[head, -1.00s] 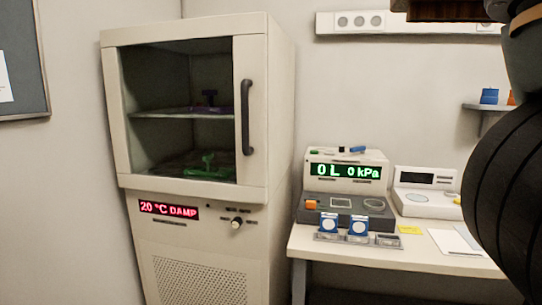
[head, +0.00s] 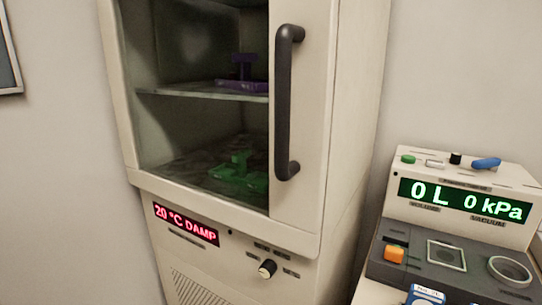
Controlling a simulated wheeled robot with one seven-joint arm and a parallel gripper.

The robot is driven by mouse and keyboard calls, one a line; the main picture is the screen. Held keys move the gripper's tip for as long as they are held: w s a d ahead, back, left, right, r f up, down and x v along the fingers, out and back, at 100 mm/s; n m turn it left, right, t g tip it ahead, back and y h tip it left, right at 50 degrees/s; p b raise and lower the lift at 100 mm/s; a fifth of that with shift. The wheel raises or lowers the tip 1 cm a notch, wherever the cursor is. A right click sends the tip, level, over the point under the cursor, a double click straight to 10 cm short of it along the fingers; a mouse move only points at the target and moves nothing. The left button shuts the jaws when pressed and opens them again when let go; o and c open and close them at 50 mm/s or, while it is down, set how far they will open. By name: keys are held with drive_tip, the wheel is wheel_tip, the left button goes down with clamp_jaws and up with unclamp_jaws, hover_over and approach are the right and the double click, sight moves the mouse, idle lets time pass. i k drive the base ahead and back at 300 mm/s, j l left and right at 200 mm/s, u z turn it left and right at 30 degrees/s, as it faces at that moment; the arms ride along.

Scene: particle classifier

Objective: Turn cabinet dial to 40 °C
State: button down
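The tall cream cabinet (head: 352,120) stands in the middle of the head view with its glass door closed. Its dial (head: 267,268) is a small knob with a pale face and dark body on the lower front panel, with small labels around it too small to read. Left of the dial, the red display (head: 186,224) reads "20 °C DAMP". Behind the glass, a purple object (head: 243,70) sits on the upper shelf and a green object (head: 238,170) on the floor below. My gripper is not in view.
The black door handle (head: 286,100) sticks out above the dial. To the right, a bench device (head: 465,185) shows "0 L 0 kPa" in green, with an orange button (head: 394,254) and a blue-and-white item (head: 425,294) at its front.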

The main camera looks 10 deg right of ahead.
sight(269, 269)
drive_tip(key=i+j+u, duration=0.1)
drive_tip(key=j+u, duration=0.15)
drive_tip(key=j, duration=0.15)
drive_tip(key=i+j+u, duration=0.35)
drive_tip(key=j+u, duration=0.15)
drive_tip(key=j, duration=0.2)
